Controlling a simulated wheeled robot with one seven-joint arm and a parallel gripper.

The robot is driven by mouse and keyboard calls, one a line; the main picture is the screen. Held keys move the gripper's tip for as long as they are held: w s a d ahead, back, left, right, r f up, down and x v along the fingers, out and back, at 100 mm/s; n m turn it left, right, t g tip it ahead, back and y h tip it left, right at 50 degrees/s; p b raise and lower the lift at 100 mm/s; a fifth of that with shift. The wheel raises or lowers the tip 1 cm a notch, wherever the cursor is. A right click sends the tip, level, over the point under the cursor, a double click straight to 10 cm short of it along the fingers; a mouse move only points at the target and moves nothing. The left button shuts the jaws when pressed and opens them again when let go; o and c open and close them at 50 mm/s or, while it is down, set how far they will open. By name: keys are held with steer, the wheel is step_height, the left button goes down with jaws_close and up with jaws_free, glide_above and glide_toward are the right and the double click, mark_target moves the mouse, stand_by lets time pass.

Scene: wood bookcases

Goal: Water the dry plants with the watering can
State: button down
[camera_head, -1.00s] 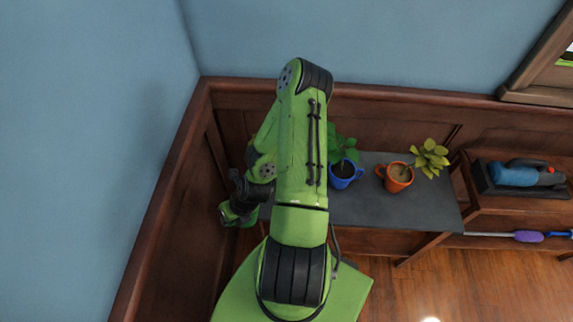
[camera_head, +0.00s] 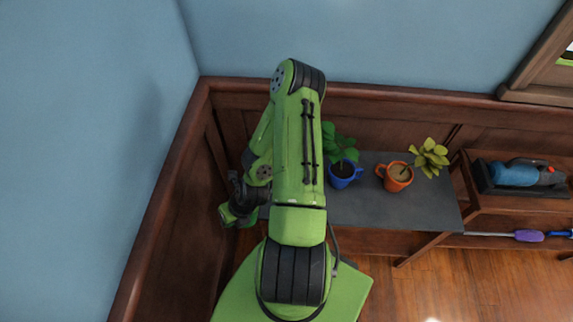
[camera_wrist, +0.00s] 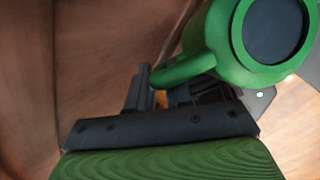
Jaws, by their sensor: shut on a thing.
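A green watering can (camera_wrist: 226,48) with a dark round opening fills the upper right of the wrist view. My gripper (camera_wrist: 152,88) is shut on its curved handle (camera_wrist: 185,69). In the head view my gripper end is low at the left, beside the table, and the can is mostly hidden by my arm. A blue mug (camera_head: 342,182) with dark soil holds a green leafy plant (camera_head: 340,146). An orange mug (camera_head: 395,184) with brown soil stands to its right, with a yellowish-leaved plant (camera_head: 430,157). Both mugs stand upright on a grey tabletop (camera_head: 400,214).
A wooden shelf (camera_head: 490,203) right of the table holds a blue-and-grey tool (camera_head: 515,174) in a dark tray. A purple-headed rod (camera_head: 529,236) lies below it. Wood-panelled walls close off the left and back. The tabletop's front strip is clear.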

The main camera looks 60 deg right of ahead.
steer(key=a+f+p, duration=0.1)
steer(key=p, duration=0.1)
steer(key=f+h+p, duration=0.1)
steer(key=p, duration=0.1)
steer(key=a+f+h+p, duration=0.1)
steer(key=p, duration=0.2)
steer(key=shift+w+a+f, duration=0.35)
steer(key=shift+w, duration=0.05)
